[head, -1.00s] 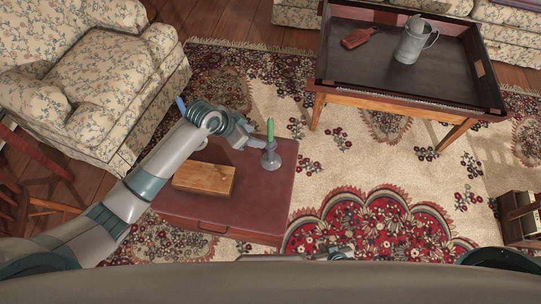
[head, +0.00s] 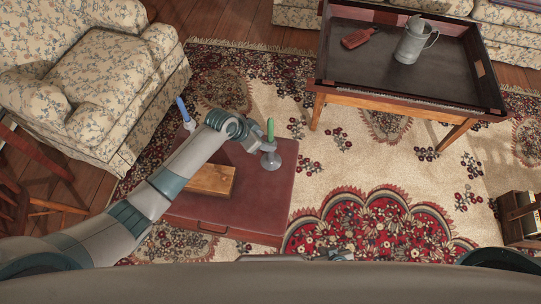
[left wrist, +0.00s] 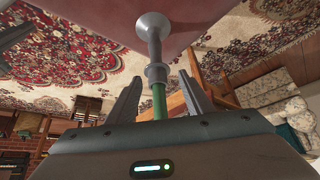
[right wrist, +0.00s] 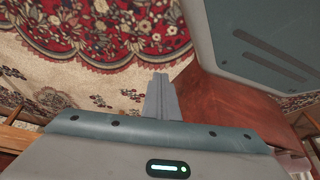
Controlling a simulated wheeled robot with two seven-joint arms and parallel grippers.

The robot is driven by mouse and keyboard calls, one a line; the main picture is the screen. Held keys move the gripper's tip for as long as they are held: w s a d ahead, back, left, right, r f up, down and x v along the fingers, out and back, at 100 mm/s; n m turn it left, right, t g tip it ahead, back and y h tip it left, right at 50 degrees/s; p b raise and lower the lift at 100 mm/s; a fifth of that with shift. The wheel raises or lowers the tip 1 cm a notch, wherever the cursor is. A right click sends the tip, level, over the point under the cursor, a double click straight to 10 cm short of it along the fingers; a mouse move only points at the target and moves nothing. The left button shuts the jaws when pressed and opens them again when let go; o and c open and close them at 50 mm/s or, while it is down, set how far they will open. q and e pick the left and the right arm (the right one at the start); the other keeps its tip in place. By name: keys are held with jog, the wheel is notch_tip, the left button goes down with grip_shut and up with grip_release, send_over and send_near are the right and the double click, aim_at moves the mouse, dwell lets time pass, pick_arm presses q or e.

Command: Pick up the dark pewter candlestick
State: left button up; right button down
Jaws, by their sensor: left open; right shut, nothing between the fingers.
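The dark pewter candlestick (head: 270,161) with a green candle (head: 270,130) stands upright near the right back corner of the red chest (head: 266,207). My left gripper (head: 257,144) is open, just left of the candlestick and partly hidden by my wrist. In the left wrist view the candlestick (left wrist: 154,42) and its candle (left wrist: 158,100) appear in line with the gap between the open fingers (left wrist: 160,78); I cannot tell whether they touch. My right gripper (head: 341,254) is low by my body, mostly hidden. In the right wrist view its fingers (right wrist: 160,97) are shut and empty.
A wooden box (head: 212,180) lies on the chest beneath my left arm. A blue candle in a pale holder (head: 188,122) stands behind the arm. A tray table (head: 400,85) holds a pewter tankard (head: 411,45) and a red bottle (head: 359,38). An armchair (head: 85,75) stands left.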

pick_arm(q)
jog(key=shift+x, duration=2.2)
jog(key=shift+s+d, duration=0.15)
